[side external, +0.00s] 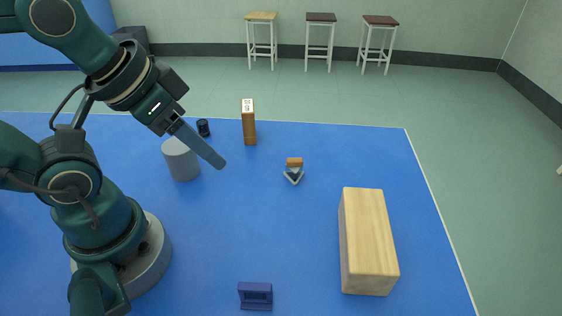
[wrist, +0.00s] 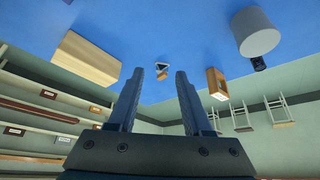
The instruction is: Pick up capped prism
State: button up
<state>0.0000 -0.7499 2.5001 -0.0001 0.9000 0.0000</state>
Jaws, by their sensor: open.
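The capped prism (side external: 292,176) stands on the blue mat near the middle of the side view. It looks like a small grey-white triangular piece with a dark centre and an orange-brown cap at its far side. In the wrist view the capped prism (wrist: 162,66) shows small, beyond and between the two fingers. My gripper (side external: 222,164) is left of the prism and above the mat, its fingers slanting down to the right. In the wrist view my gripper (wrist: 159,73) has its fingers apart with nothing between them.
A grey cylinder (side external: 182,161) stands below my wrist, with a small dark cylinder (side external: 203,128) behind it. An upright brown block (side external: 249,125) is behind left of the prism. A large wooden block (side external: 367,245) lies front right. A small blue stand (side external: 255,296) is at the front.

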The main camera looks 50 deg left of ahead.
jog(key=o, duration=0.4)
jog(key=shift+o, duration=0.2)
